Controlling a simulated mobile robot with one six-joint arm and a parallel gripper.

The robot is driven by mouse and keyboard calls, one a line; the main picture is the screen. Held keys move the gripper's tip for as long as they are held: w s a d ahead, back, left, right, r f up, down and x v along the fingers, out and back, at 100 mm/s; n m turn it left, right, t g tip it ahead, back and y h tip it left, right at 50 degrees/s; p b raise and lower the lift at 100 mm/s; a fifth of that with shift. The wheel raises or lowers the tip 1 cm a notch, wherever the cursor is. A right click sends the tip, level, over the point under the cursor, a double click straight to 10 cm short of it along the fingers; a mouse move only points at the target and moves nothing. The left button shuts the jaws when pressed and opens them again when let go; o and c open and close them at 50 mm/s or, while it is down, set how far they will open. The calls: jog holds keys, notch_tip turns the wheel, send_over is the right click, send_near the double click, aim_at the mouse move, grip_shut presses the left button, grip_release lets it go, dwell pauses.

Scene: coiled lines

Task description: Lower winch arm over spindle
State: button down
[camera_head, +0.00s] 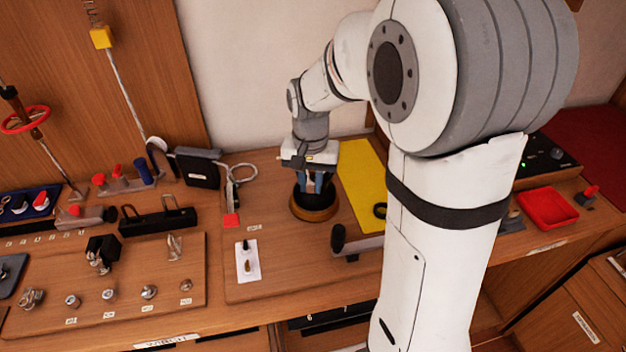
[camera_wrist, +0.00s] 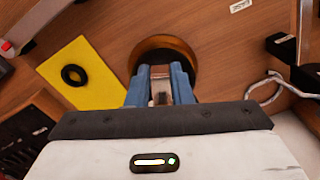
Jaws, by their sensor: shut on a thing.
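My gripper (camera_head: 311,188) points down over a round, dark-topped piece with a brown rim (camera_head: 315,213) on the wooden bench. In the wrist view my blue fingers (camera_wrist: 160,88) are shut on a small pale metal part (camera_wrist: 160,80), which may be the winch arm. The round piece (camera_wrist: 178,45) shows just beyond the fingertips, with a dark centre and brassy rim. I cannot tell the spindle apart from it, as the fingers hide its middle. Whether the held part touches it cannot be told.
A yellow mat (camera_head: 362,180) with a black ring (camera_head: 380,210) lies right of the gripper. A white card with small brass parts (camera_head: 247,262) lies front left. A red-handled tool with a loop (camera_head: 232,219) lies left. A black-knobbed lever (camera_head: 338,236) stands in front.

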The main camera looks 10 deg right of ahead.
jog(key=c, duration=1.5)
grip_release()
jog(key=shift+o, duration=0.8)
jog(key=o, duration=0.5)
jog(key=shift+c, duration=0.2)
notch_tip(320, 180, up, 5)
jog(key=p, duration=0.4)
jog(key=shift+r, duration=0.1)
